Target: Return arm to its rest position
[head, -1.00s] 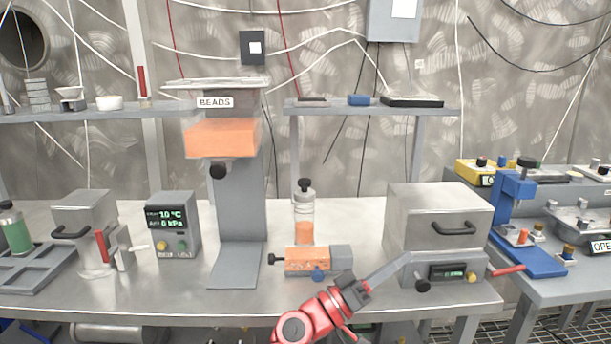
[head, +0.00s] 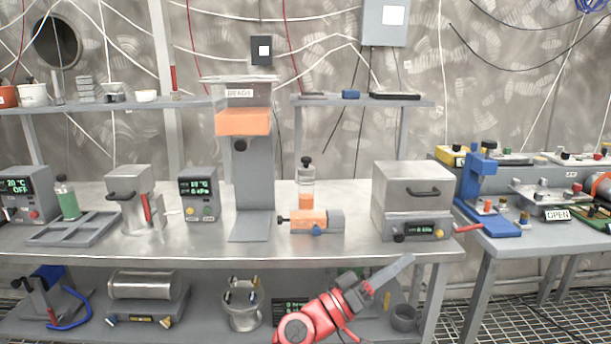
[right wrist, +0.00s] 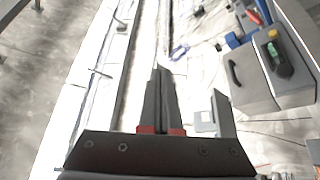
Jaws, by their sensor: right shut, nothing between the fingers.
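My right gripper (head: 408,262) shows in the head view at the end of my red arm, which comes up from the bottom. Its grey fingers are together, with nothing between them, and point up and to the right. In the picture they lie below the front edge of the steel bench (head: 150,243), over the lower shelf. In the right wrist view the fingers (right wrist: 162,72) are closed side by side. My left gripper is not in view.
The bench holds a bead dispenser (head: 250,190), an orange-filled bottle (head: 306,185), an orange block device (head: 308,221) and a steel oven-like box (head: 412,190). A lower shelf (head: 210,325) carries more equipment. A second table (head: 530,238) stands at the right.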

